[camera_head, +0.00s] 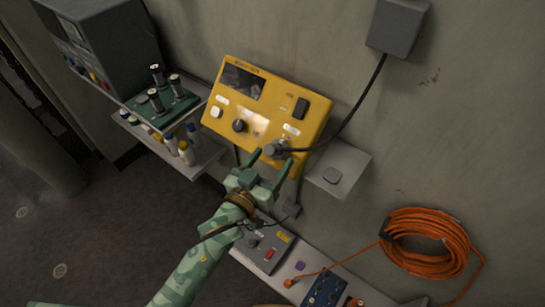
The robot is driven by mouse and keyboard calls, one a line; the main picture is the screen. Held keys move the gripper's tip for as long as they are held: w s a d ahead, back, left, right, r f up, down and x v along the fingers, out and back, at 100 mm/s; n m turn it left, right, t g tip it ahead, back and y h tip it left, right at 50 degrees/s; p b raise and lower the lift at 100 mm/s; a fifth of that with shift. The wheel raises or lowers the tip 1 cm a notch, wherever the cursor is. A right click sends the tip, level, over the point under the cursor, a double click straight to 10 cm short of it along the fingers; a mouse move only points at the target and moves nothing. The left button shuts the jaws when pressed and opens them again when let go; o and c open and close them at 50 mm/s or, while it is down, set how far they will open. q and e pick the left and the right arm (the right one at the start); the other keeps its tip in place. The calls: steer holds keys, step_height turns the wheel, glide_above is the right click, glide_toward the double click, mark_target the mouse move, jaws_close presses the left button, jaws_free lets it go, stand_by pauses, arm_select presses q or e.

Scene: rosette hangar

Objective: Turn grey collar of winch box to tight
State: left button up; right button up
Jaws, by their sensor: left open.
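The yellow winch box (308,113) is on the wall at centre, tilted in the picture. It has a dark display, a black knob, a white button and a dark switch. The grey collar (276,148) is at its lower edge, where a black cable plugs in. Its tight mark cannot be read. My left gripper (271,161) is open just below the collar, its fingers reaching up towards it, one on each side. Whether they touch it cannot be told. My right gripper is not in view.
A black cable (360,103) runs up to a grey wall box (397,27). A small grey shelf (350,162) is right of the gripper. A shelf with bottles (186,152) is at left. Below are a grey control box (262,249) and a coiled orange cable (430,243).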

arm_select(q)
steer(key=shift+x, duration=0.8)
steer(key=c, duration=1)
